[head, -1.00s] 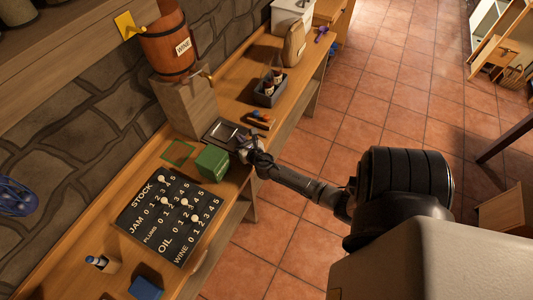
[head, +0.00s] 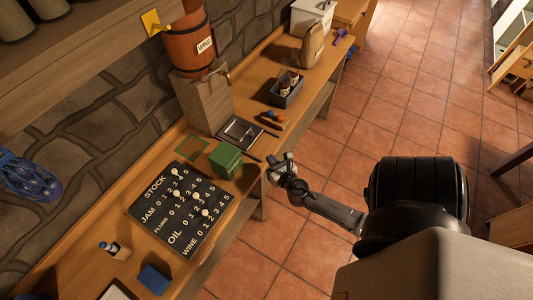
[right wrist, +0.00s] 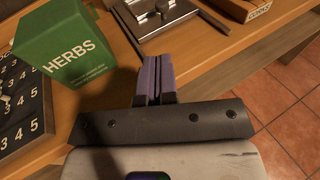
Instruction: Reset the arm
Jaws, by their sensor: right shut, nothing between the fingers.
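My right gripper (head: 272,163) is at the front edge of the wooden counter (head: 245,205), just right of the green herbs box. In the right wrist view its purple fingers (right wrist: 158,78) are together with nothing between them. The green box marked HERBS (head: 226,160) stands on the counter; it also shows at upper left in the right wrist view (right wrist: 65,50), apart from the fingers. My left gripper is not in view.
A black stock board (head: 180,212) with white pegs lies left of the herbs box. A metal tray (head: 240,132), a dark bottle crate (head: 286,92) and a wine barrel (head: 190,45) on a block stand farther back. The tiled floor (head: 330,135) right of the counter is clear.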

